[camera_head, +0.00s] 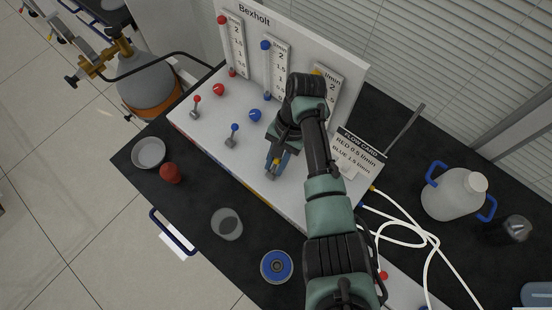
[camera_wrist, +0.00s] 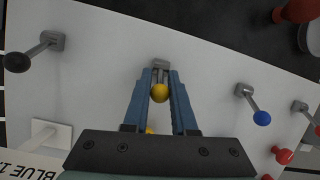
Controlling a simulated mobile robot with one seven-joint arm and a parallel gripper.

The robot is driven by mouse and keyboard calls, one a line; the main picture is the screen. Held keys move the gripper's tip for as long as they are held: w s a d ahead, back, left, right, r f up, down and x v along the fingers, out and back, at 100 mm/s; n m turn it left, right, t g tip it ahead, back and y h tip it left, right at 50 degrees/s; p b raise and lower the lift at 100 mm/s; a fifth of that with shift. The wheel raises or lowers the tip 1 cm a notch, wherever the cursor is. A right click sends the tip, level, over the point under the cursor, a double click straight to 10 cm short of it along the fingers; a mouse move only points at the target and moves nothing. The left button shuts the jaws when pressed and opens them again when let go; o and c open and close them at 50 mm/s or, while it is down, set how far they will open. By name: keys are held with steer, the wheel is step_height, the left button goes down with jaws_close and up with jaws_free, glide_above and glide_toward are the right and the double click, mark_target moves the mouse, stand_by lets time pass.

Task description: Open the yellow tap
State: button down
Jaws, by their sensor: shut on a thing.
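The yellow tap (camera_wrist: 159,92) is a small lever with a yellow ball end on a grey mount, on the white sloped panel (camera_head: 215,125). In the wrist view its ball sits between the two blue fingers of my gripper (camera_wrist: 159,88), which are shut on it. In the head view my gripper (camera_head: 276,168) reaches down to the front part of the panel, and a bit of the yellow tap (camera_head: 276,162) shows at the fingertips. The yellow knob and the lower part of the yellow flow tube are mostly hidden behind my arm.
The blue tap (camera_head: 235,128) and red tap (camera_head: 196,100) stand to the left on the panel. A black-ended lever (camera_wrist: 34,53) is on the other side. The flow card (camera_head: 358,150) stands beside my arm. A jar (camera_head: 227,223) and blue-rimmed dish (camera_head: 277,266) stand in front.

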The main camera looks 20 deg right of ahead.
mark_target(271, 174)
steer(key=p, duration=0.2)
steer(key=r+t+h+p, duration=0.1)
steer(key=p, duration=0.1)
steer(key=shift+s+a+h, duration=0.3)
steer(key=shift+a, duration=0.1)
steer(key=h+p, duration=0.1)
steer(key=t+h+p, duration=0.1)
steer(key=p, duration=0.1)
steer(key=shift+s+a, duration=0.25)
steer(key=shift+a, duration=0.15)
steer(key=shift+s+a+f+t+h+p, duration=0.1)
steer(key=shift+a+f+t+h+p, duration=0.1)
steer(key=shift+t+h, duration=0.2)
steer(key=shift+a+f+t+h+p, duration=0.1)
steer(key=shift+t+h+p, duration=0.1)
steer(key=shift+t+h, duration=0.2)
steer(key=shift+s+a+f+t+h+b, duration=0.15)
steer(key=shift+t+h+b, duration=0.15)
steer(key=shift+h, duration=0.2)
steer(key=shift+s+a+f+t+h+b, duration=0.1)
steer(key=shift+t+h+b, duration=0.2)
steer(key=shift+h, duration=0.2)
steer(key=shift+a+f+t+h+b, duration=0.15)
steer(key=shift+t+h+b, duration=0.35)
steer(key=shift+h+b, duration=0.3)
steer(key=shift+s+t+h+b, duration=0.1)
steer(key=shift+t+h+b, duration=0.2)
steer(key=shift+b, duration=0.1)
